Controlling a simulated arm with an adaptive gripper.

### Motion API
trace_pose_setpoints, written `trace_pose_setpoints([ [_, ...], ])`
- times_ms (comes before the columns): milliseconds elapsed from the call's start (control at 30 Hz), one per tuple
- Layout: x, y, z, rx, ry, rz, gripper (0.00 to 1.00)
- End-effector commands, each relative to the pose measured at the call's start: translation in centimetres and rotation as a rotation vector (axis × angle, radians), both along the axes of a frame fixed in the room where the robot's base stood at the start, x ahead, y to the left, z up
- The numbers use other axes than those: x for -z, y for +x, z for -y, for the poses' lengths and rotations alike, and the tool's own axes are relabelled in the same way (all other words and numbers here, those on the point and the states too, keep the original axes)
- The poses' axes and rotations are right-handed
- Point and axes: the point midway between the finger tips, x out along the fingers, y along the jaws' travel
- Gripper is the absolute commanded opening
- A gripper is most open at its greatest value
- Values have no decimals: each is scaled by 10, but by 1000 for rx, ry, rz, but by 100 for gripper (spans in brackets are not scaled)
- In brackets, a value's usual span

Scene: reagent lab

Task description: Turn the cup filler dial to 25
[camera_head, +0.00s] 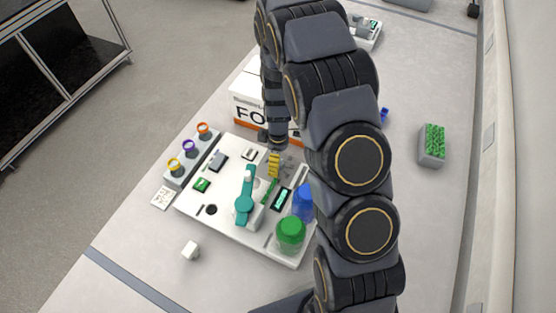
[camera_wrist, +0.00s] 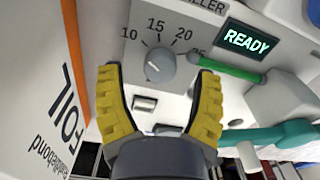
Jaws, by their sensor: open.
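The grey round dial (camera_wrist: 159,67) of the cup filler shows in the wrist view, with the numbers 10, 15, 20 and 25 arched around it. I cannot clearly tell which number the dial points to. My gripper (camera_wrist: 160,92) is open, with its yellow fingers spread left and right of the dial and nothing between them. In the head view my gripper (camera_head: 274,162) is over the far part of the white station board (camera_head: 222,226); the dial cannot be made out there.
A READY display (camera_wrist: 247,41) and a green stick (camera_wrist: 230,68) are right of the dial. A foil box (camera_wrist: 45,90) stands close on the left; it also shows in the head view (camera_head: 245,103). A teal-armed device (camera_head: 245,205), blue bottle (camera_head: 303,203) and green-topped container (camera_head: 290,232) stand on the board.

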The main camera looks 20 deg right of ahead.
Motion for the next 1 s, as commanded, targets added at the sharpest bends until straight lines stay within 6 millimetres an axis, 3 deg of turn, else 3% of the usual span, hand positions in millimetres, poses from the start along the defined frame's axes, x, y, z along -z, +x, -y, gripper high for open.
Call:
trace_pose_setpoints([
  [133,16,-1,0,0,1,-3,65],
  [400,18,0,0,0,0,0,65],
  [433,18,0,0,0,0,0,61],
  [567,18,0,0,0,0,0,6],
  [1000,18,0,0,55,1,-1,2],
])
